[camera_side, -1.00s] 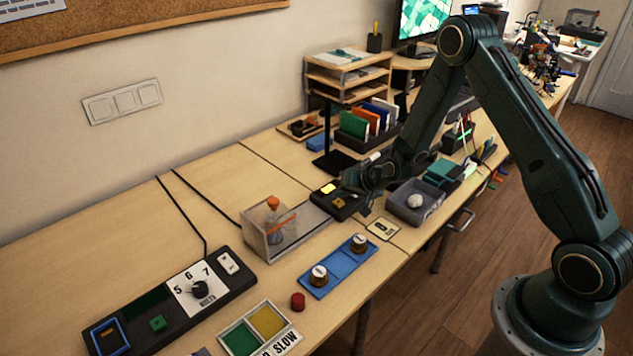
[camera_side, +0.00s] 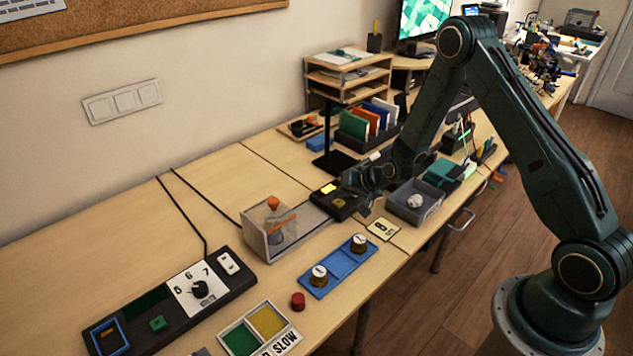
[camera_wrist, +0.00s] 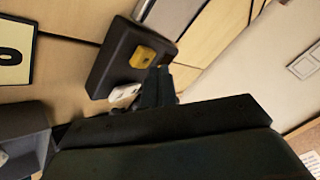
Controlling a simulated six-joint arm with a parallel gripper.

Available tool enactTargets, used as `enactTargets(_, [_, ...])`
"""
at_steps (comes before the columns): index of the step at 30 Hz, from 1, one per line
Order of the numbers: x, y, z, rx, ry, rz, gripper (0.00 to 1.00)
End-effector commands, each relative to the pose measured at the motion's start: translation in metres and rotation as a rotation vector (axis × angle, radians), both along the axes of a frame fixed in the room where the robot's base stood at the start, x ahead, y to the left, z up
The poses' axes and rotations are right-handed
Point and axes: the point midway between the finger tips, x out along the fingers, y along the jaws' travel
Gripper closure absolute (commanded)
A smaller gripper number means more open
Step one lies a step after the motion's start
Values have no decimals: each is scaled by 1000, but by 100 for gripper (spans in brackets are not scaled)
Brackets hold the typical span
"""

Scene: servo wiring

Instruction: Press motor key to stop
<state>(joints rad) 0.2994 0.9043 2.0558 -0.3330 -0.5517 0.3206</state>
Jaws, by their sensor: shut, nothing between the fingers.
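A black box (camera_side: 350,210) on the desk bears a bright yellow patch (camera_side: 329,188) and a darker yellow part (camera_side: 339,203). In the wrist view the black box (camera_wrist: 108,62) shows a yellow key (camera_wrist: 143,56) and a white piece (camera_wrist: 124,94) near its edge. I cannot read a label that marks either as the motor key. My gripper (camera_side: 366,206) is low at the box's right side in the side view. Its shut, empty fingers (camera_wrist: 158,78) reach toward the yellow key in the wrist view. I cannot tell whether they touch it.
A clear-walled case (camera_side: 292,236) stands left of the box and a grey bin (camera_side: 425,214) right of it. A blue plate (camera_side: 340,268) with two knobs, a number card (camera_side: 384,229), a red button (camera_side: 298,301) and a long black panel (camera_side: 235,285) lie nearer.

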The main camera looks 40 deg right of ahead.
Motion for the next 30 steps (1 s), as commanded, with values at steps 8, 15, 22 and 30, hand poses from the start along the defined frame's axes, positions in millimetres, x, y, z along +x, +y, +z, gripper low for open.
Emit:
enactTargets(8, [0, 0, -6, 0, -1, 0, 100])
enactTargets(15, [0, 0, -6, 0, -1, 0, 100])
enactTargets(22, [0, 0, -7, 0, 0, 0, 100])
enactTargets(30, [0, 0, -9, 0, -1, -1, 100])
